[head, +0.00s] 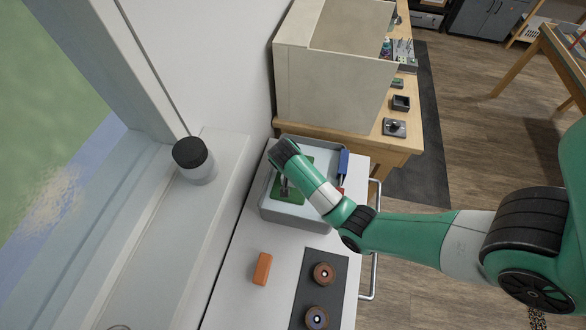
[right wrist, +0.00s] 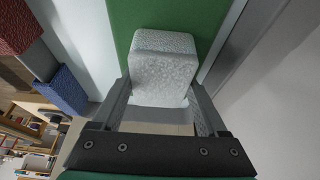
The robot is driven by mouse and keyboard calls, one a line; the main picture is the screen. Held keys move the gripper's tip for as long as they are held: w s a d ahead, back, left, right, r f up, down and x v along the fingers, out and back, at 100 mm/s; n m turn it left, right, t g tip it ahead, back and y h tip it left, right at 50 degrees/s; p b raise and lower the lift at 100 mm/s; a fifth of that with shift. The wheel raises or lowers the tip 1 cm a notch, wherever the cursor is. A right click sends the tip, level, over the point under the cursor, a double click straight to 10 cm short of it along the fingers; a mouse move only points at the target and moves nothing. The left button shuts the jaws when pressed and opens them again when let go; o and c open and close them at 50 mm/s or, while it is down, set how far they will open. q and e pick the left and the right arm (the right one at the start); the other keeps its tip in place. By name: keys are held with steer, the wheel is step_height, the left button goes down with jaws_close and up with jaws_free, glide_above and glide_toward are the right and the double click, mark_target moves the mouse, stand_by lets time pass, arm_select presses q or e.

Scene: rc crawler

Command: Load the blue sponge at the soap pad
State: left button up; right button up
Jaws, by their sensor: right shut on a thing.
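A grey tray (head: 289,216) holds a green pad (head: 297,195), which also shows in the right wrist view (right wrist: 120,25). My right gripper (right wrist: 160,98) is shut on a pale, speckled block (right wrist: 163,62), whose far end lies over the green pad. Whether the block touches the pad is not clear. In the head view my right gripper (head: 284,187) reaches down into the tray. A blue block (head: 343,162), possibly the blue sponge, is at the tray's right side, apart from the gripper; the right wrist view shows a blue block (right wrist: 62,90) too. My left gripper is not in view.
A red block (right wrist: 18,25) lies beside the blue one. An orange block (head: 262,268) and a dark mat (head: 336,265) with two round parts are in front of the tray. A black-lidded jar (head: 195,162) stands on the sill. A large beige box (head: 325,90) stands behind.

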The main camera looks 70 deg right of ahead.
steer(key=shift+f, duration=0.1)
stand_by(0.4)
steer(key=shift+r, duration=3.6)
